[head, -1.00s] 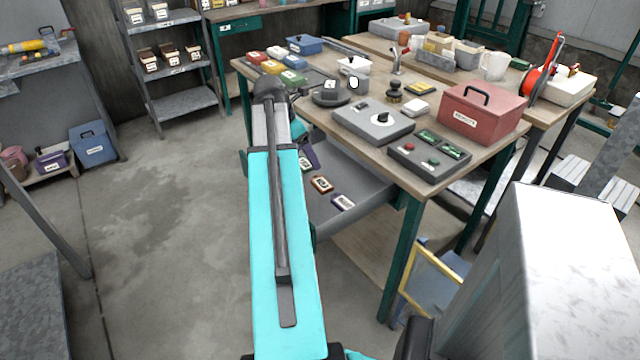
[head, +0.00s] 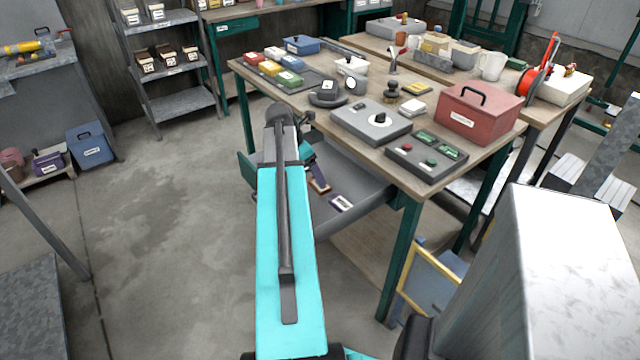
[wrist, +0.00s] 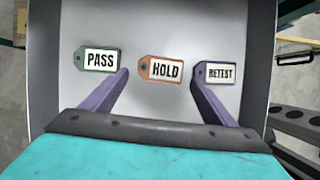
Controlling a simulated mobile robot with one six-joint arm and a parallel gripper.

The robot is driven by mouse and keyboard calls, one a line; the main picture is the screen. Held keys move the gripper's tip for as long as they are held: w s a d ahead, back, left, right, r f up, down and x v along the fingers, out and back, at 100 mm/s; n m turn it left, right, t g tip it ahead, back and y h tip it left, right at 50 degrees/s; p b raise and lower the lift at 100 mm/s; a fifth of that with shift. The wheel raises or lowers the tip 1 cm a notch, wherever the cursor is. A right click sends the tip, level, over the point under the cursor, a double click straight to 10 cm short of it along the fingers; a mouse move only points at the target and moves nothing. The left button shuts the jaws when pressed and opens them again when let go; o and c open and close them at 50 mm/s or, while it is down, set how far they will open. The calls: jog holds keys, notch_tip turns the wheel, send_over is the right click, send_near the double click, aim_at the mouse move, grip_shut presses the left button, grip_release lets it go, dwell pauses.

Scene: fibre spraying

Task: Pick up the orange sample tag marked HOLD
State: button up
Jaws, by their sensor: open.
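The orange HOLD tag (wrist: 161,69) lies flat in the open grey drawer, in the middle of a row of tags. The green PASS tag (wrist: 100,61) is to its left and the purple RETEST tag (wrist: 215,74) to its right. My gripper (wrist: 160,78) is open, its two purple fingers on either side of the HOLD tag in the wrist view. The right fingertip overlaps the RETEST tag's left edge in the picture. How high the fingers are above the drawer I cannot tell. In the head view the HOLD tag (head: 319,187) is partly hidden by a finger.
The drawer (head: 352,187) hangs out under a wooden workbench (head: 408,180). Its top, holding a grey dial box (head: 371,122), a red box (head: 480,112) and a switch panel (head: 427,158), stands beside and above my arm. Open floor lies to the left.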

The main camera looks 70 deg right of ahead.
aim_at(316, 184)
dwell(0.3)
jog(key=shift+p+x, duration=0.45)
jog(key=shift+x, duration=2.15)
jog(key=shift+s+a, duration=0.1)
jog(key=shift+a, duration=0.05)
jog(key=shift+c, duration=0.2)
jog(key=c, duration=0.8)
